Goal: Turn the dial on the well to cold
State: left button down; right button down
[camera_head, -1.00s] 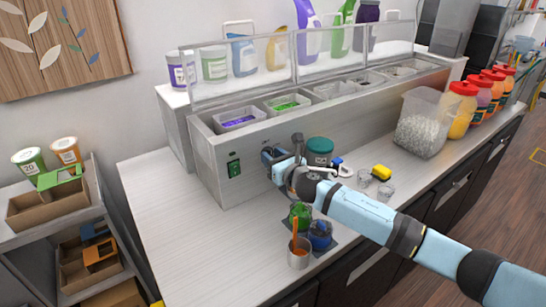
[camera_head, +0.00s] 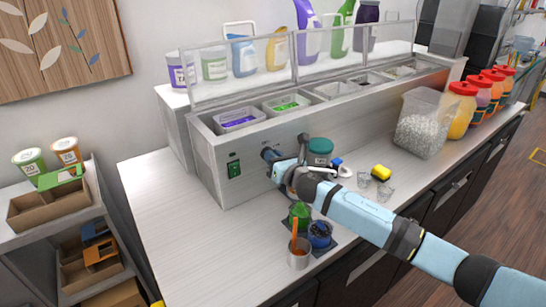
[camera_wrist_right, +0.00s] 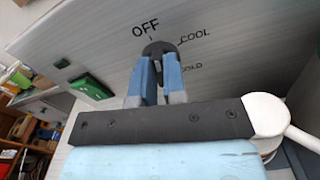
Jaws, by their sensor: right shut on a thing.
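The well (camera_head: 215,150) is a long metal unit on the counter, with a row of pans in its top and a clear lid. Its dial is on the front face, mostly hidden by my gripper in the head view. In the right wrist view the dial (camera_wrist_right: 158,48) is dark and round, with OFF above it and COOL and COLD (camera_wrist_right: 191,69) to its right. My right gripper (camera_head: 269,154) is shut on the dial, its two blue-grey fingers (camera_wrist_right: 158,72) on either side. Where the dial points is hard to tell. My left gripper is out of view.
A green switch (camera_head: 234,169) is left of the dial. A teal-lidded tub (camera_head: 320,148) stands close behind my right wrist. Green and blue containers (camera_head: 319,234) and a metal cup (camera_head: 299,254) stand below my arm. The counter's left part (camera_head: 165,210) is clear.

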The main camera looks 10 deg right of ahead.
jog(key=m+p, duration=0.1)
jog(key=m, duration=0.7)
jog(key=m+p, duration=0.2)
jog(key=m, duration=0.7)
jog(key=m+p, duration=0.1)
jog(key=m, duration=0.7)
jog(key=shift+d+f+m+p, duration=0.1)
jog(key=shift+f+m+p, duration=0.2)
jog(key=shift+f+p, duration=0.05)
jog(key=c, duration=1.2)
grip_release()
jog(key=shift+s, duration=0.1)
